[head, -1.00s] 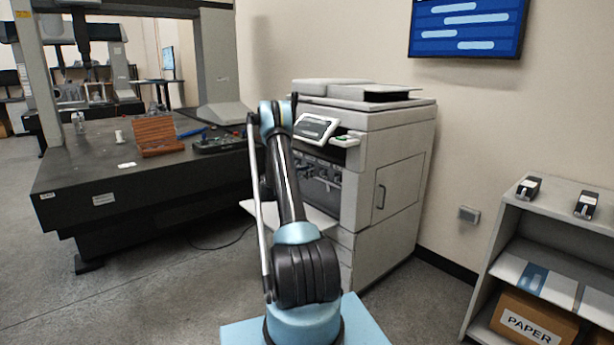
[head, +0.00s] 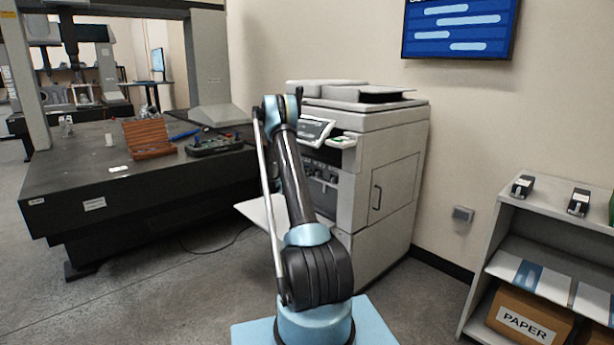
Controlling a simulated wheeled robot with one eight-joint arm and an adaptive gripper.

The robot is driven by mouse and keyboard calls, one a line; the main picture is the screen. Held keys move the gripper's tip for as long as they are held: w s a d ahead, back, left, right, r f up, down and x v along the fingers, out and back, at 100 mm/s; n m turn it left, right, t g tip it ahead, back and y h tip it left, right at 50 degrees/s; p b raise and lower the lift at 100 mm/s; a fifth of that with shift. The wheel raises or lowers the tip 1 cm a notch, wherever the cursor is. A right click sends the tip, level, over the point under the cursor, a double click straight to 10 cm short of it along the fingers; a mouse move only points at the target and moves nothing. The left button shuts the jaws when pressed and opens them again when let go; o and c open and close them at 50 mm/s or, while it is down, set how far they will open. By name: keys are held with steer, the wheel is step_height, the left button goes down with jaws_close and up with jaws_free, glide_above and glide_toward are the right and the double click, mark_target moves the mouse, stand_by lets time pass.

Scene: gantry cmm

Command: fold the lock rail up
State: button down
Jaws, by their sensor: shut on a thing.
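The grey copier (head: 390,190) stands against the wall with its front open. A pale front panel (head: 252,211) hangs out low at its left side. Dark inner parts (head: 322,168) show in the opening, partly behind my arm. I cannot make out the lock rail among them; it is too small or hidden. My arm rises in front of the copier and bends at the top near the copier's screen. My gripper is hidden behind my own arm, so neither its jaws nor what they touch can be seen.
A shelf (head: 560,208) with a paper carton (head: 525,318) stands at right. Grey floor is clear at the front left.

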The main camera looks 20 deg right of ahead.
steer(key=shift+w+r, duration=0.1)
steer(key=c, duration=1.2)
jaws_free()
steer(key=shift+c, duration=0.2)
steer(key=shift+a, duration=0.1)
steer(key=v, duration=1.2)
